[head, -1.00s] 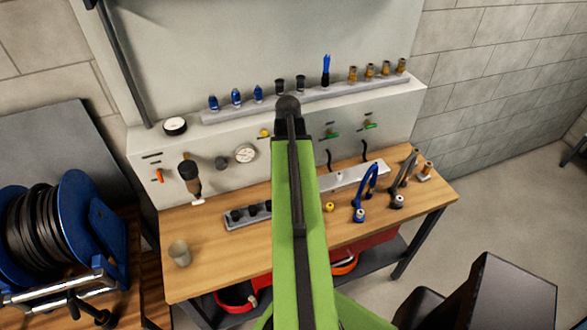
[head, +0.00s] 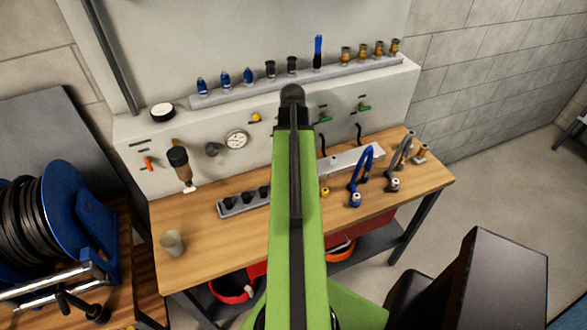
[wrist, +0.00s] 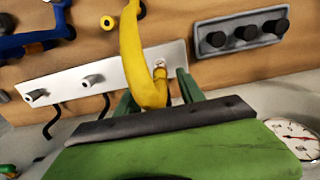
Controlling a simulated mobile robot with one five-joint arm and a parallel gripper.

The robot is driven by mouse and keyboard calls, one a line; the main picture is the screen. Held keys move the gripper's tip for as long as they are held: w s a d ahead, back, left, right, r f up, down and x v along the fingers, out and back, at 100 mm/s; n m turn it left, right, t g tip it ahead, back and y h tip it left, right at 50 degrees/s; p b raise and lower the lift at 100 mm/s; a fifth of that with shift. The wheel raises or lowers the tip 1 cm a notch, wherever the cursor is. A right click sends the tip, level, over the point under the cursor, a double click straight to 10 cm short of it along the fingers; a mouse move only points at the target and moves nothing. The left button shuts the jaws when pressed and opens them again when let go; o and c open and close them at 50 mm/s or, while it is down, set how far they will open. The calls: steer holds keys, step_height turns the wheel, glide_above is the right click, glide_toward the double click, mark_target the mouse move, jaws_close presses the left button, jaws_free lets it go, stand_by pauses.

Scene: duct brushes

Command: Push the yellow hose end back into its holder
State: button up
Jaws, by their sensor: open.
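In the wrist view the yellow hose (wrist: 133,45) comes in from the top edge and bends in front of a pale holder plate (wrist: 65,84) with several short studs. Its bent lower part lies between the two green fingers of my gripper (wrist: 156,90), which stand apart on either side. The bend is close to the plate's right-hand stud (wrist: 161,65); I cannot tell whether the hose end touches or sits in it. In the head view the plate (head: 355,158) is partly visible, while my green arm hides most of the yellow hose and the gripper.
A blue hose (head: 358,174) and a grey hose (head: 402,160) stand to the right of the arm on the wooden bench (head: 200,225). A dark block with black knobs (head: 226,210) lies to the left, near a cup (head: 172,243). A gauge (head: 236,139) is on the panel behind.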

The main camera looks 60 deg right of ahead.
step_height(320, 180, down, 5)
steer(key=b, duration=0.4)
steer(key=shift+c, duration=0.2)
stand_by(0.5)
jaws_close()
steer(key=shift+r, duration=0.15)
stand_by(1.2)
steer(key=shift+r+p, duration=2.9)
steer(key=shift+p, duration=0.3)
